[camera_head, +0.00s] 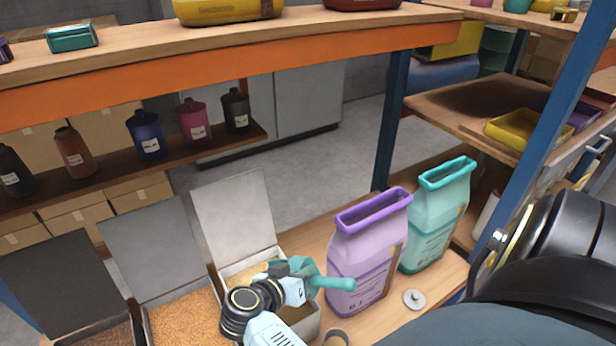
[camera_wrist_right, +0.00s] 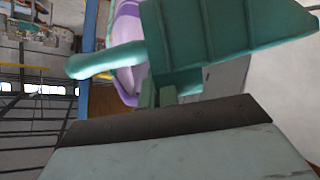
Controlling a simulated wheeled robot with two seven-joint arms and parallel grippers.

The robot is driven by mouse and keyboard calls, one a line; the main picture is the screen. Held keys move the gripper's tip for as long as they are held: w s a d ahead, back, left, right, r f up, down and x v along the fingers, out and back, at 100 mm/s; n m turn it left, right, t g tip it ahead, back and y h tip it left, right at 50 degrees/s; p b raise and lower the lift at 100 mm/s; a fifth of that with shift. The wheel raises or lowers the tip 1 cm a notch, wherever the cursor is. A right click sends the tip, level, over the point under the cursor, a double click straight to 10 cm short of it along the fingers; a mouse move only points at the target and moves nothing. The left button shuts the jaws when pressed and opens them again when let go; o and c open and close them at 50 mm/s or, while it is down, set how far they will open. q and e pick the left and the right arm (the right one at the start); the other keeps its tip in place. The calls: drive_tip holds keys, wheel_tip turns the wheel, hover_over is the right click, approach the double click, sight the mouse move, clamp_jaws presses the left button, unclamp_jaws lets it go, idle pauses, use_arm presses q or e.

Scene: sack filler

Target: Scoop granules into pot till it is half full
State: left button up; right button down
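My right gripper (camera_head: 298,272) is shut on a teal scoop (camera_head: 334,283), above the open right-hand bin (camera_head: 310,326). The scoop's handle points right, toward the purple sack. In the right wrist view the scoop (camera_wrist_right: 230,45) fills the upper part, close to my gripper (camera_wrist_right: 160,98); whether it holds granules cannot be told. Pale granules (camera_head: 256,271) show in that bin, and orange-brown granules (camera_head: 178,318) fill the middle bin. A small round brown-rimmed container (camera_head: 337,337), perhaps the pot, is cut off at the bottom edge; its fill cannot be judged. My left gripper is not in view.
A purple sack (camera_head: 365,262) and a teal sack (camera_head: 433,225) stand on the bench right of the bins. A grey disc with a knob (camera_head: 414,298) lies before them. Raised bin lids (camera_head: 233,214) stand behind the bins. An orange-edged shelf (camera_head: 200,84) crosses above.

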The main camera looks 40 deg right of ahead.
drive_tip(key=shift+w+r, duration=0.3)
drive_tip(key=shift+r, duration=0.15)
drive_tip(key=w+a+r+n+g+h+b, duration=0.2)
drive_tip(key=w+n+b, duration=0.1)
drive_tip(key=w, duration=0.3)
drive_tip(key=w+a+r+n+g+h+b, duration=0.2)
drive_tip(key=w+n+b, duration=0.1)
drive_tip(key=w+n, duration=0.3)
drive_tip(key=shift+w+a+h+b, duration=0.35)
drive_tip(key=shift+a+h+b, duration=0.05)
drive_tip(key=shift+r, duration=0.1)
